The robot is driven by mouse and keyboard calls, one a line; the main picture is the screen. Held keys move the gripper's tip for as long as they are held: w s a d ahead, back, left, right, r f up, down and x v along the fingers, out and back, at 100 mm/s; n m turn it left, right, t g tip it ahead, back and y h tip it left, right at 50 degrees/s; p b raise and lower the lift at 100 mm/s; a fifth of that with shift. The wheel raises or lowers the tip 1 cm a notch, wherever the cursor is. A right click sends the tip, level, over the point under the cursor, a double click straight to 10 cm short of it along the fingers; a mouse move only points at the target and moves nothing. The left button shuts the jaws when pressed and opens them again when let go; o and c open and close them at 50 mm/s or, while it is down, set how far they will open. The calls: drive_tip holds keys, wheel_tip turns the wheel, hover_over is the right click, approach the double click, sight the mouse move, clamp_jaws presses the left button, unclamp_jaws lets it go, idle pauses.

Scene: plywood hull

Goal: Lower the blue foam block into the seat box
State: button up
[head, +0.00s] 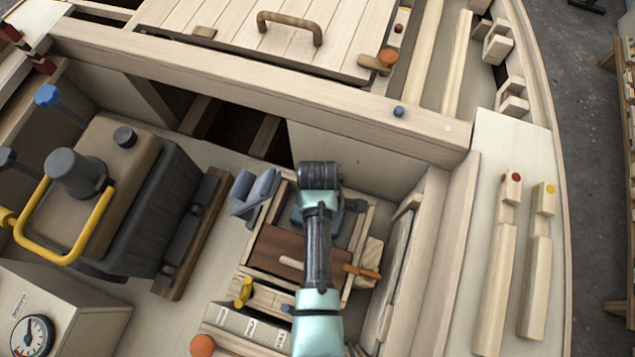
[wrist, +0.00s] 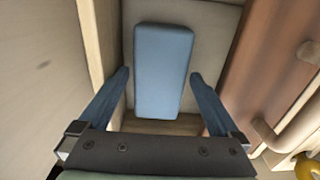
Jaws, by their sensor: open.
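The blue foam block (wrist: 163,70) lies in the open part of the seat box, beside a brown panel (wrist: 255,65). In the head view the wooden seat box (head: 365,232) is below my arm, which hides much of its inside. My gripper (wrist: 160,76) is open over the block, one finger on each side, with a visible gap to each. How far the block sits below the fingertips is hard to tell.
The brown panel has a light wooden handle (wrist: 290,122). An orange-handled tool (head: 362,271) and a yellow knob (head: 243,291) are near the box's front. Blue-grey material (head: 254,191) sits at its left edge. A heavy beam (head: 250,90) crosses behind. A dark engine-like unit (head: 120,190) stands left.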

wheel_tip(320, 180, up, 12)
drive_tip(key=p, duration=0.3)
drive_tip(key=shift+s, duration=0.1)
idle(0.5)
